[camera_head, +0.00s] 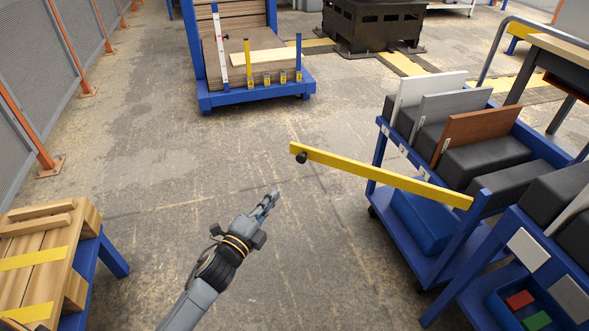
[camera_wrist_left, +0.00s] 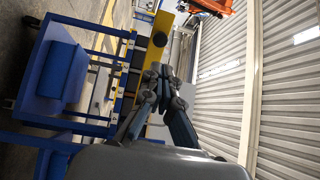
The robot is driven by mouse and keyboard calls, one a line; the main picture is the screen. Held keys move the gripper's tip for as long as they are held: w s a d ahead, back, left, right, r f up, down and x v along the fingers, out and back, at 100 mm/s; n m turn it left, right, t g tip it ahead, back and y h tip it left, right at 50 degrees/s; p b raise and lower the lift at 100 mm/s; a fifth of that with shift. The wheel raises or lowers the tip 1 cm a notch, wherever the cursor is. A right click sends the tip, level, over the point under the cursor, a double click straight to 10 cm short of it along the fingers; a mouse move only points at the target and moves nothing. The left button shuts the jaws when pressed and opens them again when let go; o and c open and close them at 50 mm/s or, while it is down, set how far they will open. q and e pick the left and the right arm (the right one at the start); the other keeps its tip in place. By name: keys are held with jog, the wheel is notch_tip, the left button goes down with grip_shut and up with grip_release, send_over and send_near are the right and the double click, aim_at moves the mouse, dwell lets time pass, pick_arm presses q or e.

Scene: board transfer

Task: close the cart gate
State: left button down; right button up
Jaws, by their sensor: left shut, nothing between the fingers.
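The cart gate (camera_head: 385,179) is a yellow bar that reaches out from a blue post of the blue cart (camera_head: 458,251). It stands swung away from the cart, its free end pointing left over open floor. A black knob (camera_head: 301,157) sits near its free end. My left gripper (camera_head: 271,198) is shut and empty, below and left of the knob and apart from the bar in the head view. In the left wrist view the shut fingers (camera_wrist_left: 165,72) appear just below the knob (camera_wrist_left: 159,40) and beside the yellow bar (camera_wrist_left: 139,58). My right gripper is not in view.
The cart carries black blocks with white, grey and brown boards (camera_head: 473,132). A second blue cart (camera_head: 470,297) stands at the lower right. A table with wooden boards (camera_head: 35,268) is at lower left. A blue board rack (camera_head: 255,94) stands behind. Floor between is clear.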

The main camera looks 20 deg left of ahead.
pick_arm(q)
jog(key=b, duration=0.2)
send_near(299, 161)
jog(key=x, duration=0.4)
jog(key=shift+w+d, duration=0.2)
jog(key=shift+w, duration=0.15)
jog(key=shift+x, duration=0.8)
jog(key=shift+w+r, duration=0.1)
jog(key=shift+w, duration=0.2)
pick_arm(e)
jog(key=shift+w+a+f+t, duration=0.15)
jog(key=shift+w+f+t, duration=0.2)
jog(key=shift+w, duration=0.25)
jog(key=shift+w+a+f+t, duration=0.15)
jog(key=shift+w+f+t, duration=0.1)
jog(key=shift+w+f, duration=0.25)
pick_arm(q)
jog(key=shift+w, duration=0.1)
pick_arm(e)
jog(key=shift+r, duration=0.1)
